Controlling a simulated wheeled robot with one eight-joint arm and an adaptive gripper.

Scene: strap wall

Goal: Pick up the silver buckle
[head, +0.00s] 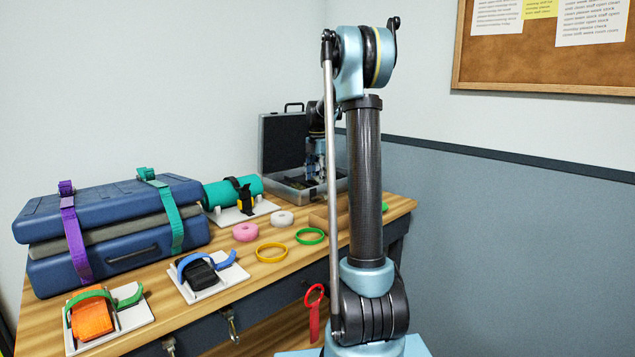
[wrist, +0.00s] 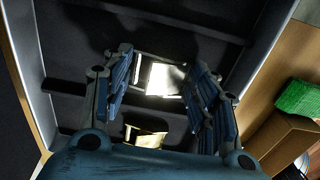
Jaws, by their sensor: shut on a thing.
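In the wrist view the silver buckle (wrist: 163,78) is a bright rectangular plate with a strong glare, between the two blue fingers of my gripper (wrist: 158,80). The fingers are shut on it from its left and right sides. It is over the dark inside of the open grey case (head: 272,183). I cannot tell whether it touches the case floor. In the head view my gripper (head: 315,170) reaches down into the case, and the buckle is not clearly visible there.
A gold-coloured buckle (wrist: 147,136) lies in the case close to my gripper. The case walls surround the gripper. Right of the case are a green block (wrist: 298,98) and a cardboard box (wrist: 287,134). Strapped blue cases (head: 115,200) stand at the left of the bench.

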